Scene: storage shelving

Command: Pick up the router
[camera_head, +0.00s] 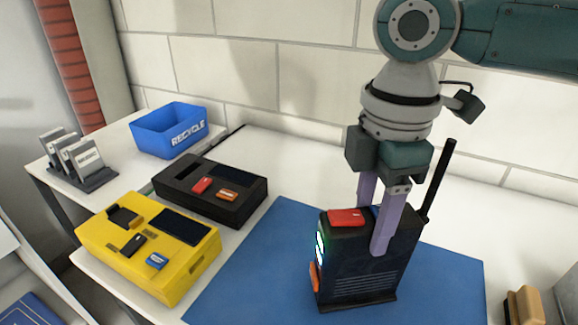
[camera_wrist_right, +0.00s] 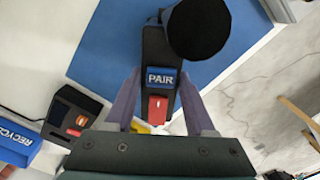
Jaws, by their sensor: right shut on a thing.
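The router (camera_head: 362,262) is a black upright box with a tall black antenna, a red button on top and green lights on its left edge. It stands on the blue mat (camera_head: 245,270). My right gripper (camera_head: 376,228) comes down from above with its two purple fingers on either side of the router's upper part, shut on it. In the right wrist view, the router (camera_wrist_right: 158,55) lies between the fingers of the right gripper (camera_wrist_right: 160,95), with a blue "PAIR" button and the red button showing. The antenna's round end hides part of it there. My left gripper is not in view.
A yellow device (camera_head: 150,245) and a black device (camera_head: 210,190) sit left of the mat. A blue recycle bin (camera_head: 168,130) and a rack of grey cards (camera_head: 80,160) stand farther left. A wooden-looking item (camera_head: 524,305) lies at the right. A tiled wall is behind.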

